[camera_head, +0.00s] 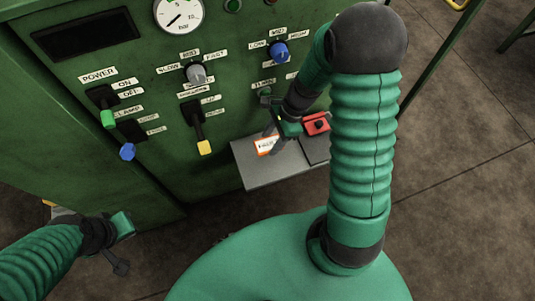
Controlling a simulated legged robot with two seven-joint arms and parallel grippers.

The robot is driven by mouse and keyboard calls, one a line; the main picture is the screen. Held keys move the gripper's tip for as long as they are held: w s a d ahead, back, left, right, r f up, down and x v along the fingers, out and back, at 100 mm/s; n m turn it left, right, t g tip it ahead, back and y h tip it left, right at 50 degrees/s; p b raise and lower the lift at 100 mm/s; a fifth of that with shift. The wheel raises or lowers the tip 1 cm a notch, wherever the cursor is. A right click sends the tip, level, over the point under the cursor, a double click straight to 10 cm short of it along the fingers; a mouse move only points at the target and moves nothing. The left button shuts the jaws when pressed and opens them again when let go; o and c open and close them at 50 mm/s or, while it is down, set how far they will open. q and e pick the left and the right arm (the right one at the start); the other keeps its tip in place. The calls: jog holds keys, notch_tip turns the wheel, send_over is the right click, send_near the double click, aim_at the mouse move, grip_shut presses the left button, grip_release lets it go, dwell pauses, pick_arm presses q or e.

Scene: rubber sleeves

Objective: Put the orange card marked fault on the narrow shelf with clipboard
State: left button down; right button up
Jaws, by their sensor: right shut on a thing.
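The orange-edged white card marked fault (266,146) is at my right gripper (272,133), which is shut on it. The card is over the grey shelf (262,174) on the front of the green machine; I cannot tell whether it touches the shelf. A darker flat panel (317,150) at the shelf's right may be the clipboard, but my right arm partly covers that side. My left gripper (118,262) is at the lower left, away from the card and shelf; its jaw opening is unclear.
A red box with a black button (316,123) is just right of my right gripper. The green panel above carries a gauge (179,14), knobs and levers, including a yellow-tipped lever (204,147) left of the shelf. Brown floor lies open at the right.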

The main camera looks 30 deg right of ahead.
jog(key=f+b, duration=0.1)
jog(key=f, duration=0.4)
jog(key=f+b, duration=0.1)
jog(key=f, duration=0.1)
jog(key=shift+d+f+b, duration=0.25)
jog(key=shift+d+b, duration=0.05)
jog(key=shift+a+r, duration=0.1)
jog(key=shift+r, duration=0.05)
jog(key=shift+a, duration=0.1)
jog(key=o, duration=1.3)
jog(key=shift+o, duration=0.2)
